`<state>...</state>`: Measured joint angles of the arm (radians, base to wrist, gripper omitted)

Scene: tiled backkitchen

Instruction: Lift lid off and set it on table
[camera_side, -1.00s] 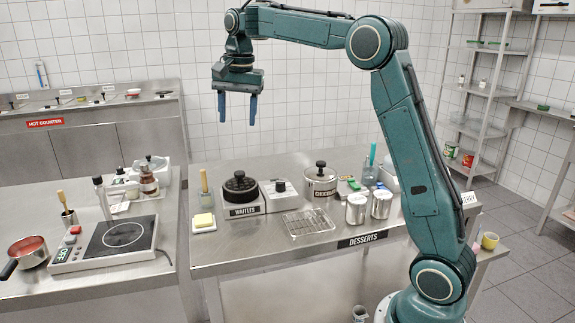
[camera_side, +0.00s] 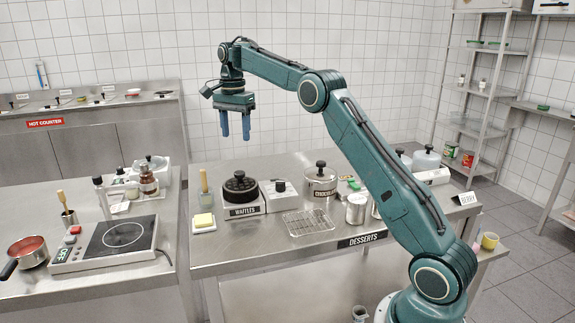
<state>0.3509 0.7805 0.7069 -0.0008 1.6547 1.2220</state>
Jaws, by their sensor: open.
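The lid is not named by the task. A silver pot labelled chocolate (camera_side: 319,189) stands on the desserts table (camera_side: 270,255), with a metal lid (camera_side: 320,174) and a dark knob on top of it. My gripper (camera_side: 236,138) is open and empty. It hangs fingers down in the air, well above the table and to the upper left of the pot, over the waffle maker (camera_side: 241,190) in the picture. The lid and gripper are apart.
A wire rack (camera_side: 307,222) lies in front of the pot, and a metal canister (camera_side: 356,209) stands to its right. A white box with a dark knob (camera_side: 279,196) is at its left. A butter dish (camera_side: 203,222) is further left. My arm hides part of the table's right side.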

